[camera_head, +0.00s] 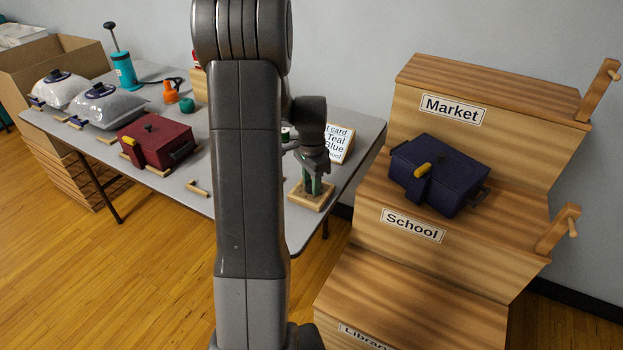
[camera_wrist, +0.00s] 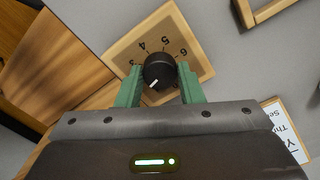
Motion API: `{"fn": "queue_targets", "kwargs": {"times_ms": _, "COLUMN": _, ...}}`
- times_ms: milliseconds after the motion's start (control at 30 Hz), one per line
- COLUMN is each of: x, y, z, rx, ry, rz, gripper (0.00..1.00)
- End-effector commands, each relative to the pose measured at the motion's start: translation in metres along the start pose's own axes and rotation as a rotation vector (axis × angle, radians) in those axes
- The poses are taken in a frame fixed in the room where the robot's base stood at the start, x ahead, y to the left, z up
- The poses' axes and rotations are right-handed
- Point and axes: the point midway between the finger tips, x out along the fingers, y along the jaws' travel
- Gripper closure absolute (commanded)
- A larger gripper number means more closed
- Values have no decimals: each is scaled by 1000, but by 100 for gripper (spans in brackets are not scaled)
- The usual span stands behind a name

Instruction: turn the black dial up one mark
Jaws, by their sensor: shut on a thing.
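The black dial (camera_wrist: 160,70) sits on a square wooden plate (camera_wrist: 196,30) with numbers around it. The 3, 4, 5 and 6 show. The dial's white pointer mark aims down and to the left in the wrist view, away from these numbers; the figure there is hidden by my gripper. My gripper (camera_wrist: 160,74) has its green fingers on either side of the dial and is shut on it. In the head view, my gripper (camera_head: 313,184) reaches down over the wooden plate (camera_head: 318,204) at the grey table's right end, and hides the dial.
A printed card (camera_head: 337,142) stands behind the plate on the grey table (camera_head: 232,196). A dark red case (camera_head: 155,141) and a small wooden bracket (camera_head: 197,188) lie to the left. Wooden steps (camera_head: 415,278) holding a dark blue case (camera_head: 440,174) stand close on the right.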

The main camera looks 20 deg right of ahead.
Motion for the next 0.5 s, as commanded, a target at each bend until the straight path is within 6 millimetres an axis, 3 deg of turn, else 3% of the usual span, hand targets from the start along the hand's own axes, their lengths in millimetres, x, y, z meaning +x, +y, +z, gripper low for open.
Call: {"fn": "queue_targets", "kwargs": {"times_ms": 500, "x": -1, "y": 0, "z": 0, "rx": 234, "ry": 1, "rz": -1, "gripper": 89}}
